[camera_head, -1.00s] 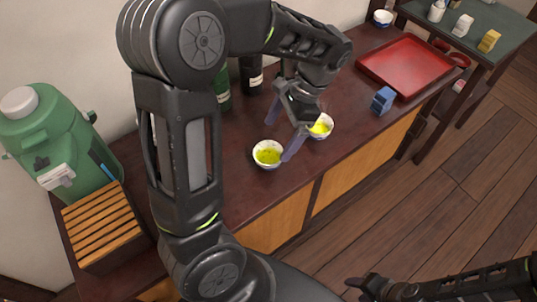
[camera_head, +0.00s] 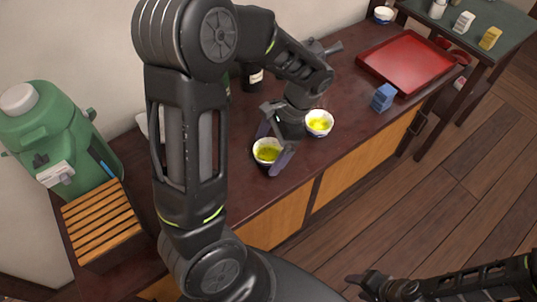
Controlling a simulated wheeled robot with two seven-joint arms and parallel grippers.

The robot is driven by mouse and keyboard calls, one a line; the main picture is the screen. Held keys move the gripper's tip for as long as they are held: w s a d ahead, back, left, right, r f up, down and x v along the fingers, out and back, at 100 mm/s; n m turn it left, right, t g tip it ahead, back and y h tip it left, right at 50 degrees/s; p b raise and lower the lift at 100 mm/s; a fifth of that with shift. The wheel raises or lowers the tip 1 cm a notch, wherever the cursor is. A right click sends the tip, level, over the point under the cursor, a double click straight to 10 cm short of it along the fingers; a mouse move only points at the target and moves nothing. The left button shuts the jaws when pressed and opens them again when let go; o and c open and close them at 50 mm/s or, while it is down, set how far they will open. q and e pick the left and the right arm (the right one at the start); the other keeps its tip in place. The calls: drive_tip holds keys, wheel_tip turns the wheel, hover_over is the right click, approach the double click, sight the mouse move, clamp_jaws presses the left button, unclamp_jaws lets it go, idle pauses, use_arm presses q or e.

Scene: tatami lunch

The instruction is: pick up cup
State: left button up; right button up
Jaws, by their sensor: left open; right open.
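Two small white cups with yellow-green contents stand upright on the dark red-brown counter (camera_head: 235,190). The left cup (camera_head: 258,158) is between the spread fingers of my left gripper (camera_head: 271,149), which is open. One finger is on its far left side and the other on its right side, partly hiding it. I cannot tell whether the fingers touch it. The right cup (camera_head: 319,123) stands free, just right of the gripper. My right gripper (camera_head: 358,288) is low at the bottom right, above the floor and away from the cups; its fingertips show small.
A red tray (camera_head: 405,62) and a blue block (camera_head: 383,98) lie to the right. A green jug (camera_head: 55,140) and a slatted wooden box (camera_head: 103,225) stand at the left. A dark bottle (camera_head: 252,78) is behind my arm. A side table (camera_head: 480,50) holds small items.

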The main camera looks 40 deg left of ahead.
sight(269, 159)
use_arm(q)
drive_tip(key=shift+s+f, duration=0.1)
drive_tip(key=shift+f, duration=0.15)
idle(0.4)
drive_tip(key=c, duration=1.6)
drive_tip(key=shift+r, duration=0.2)
drive_tip(key=shift+r+p, duration=0.35)
drive_tip(key=shift+r, duration=4.5)
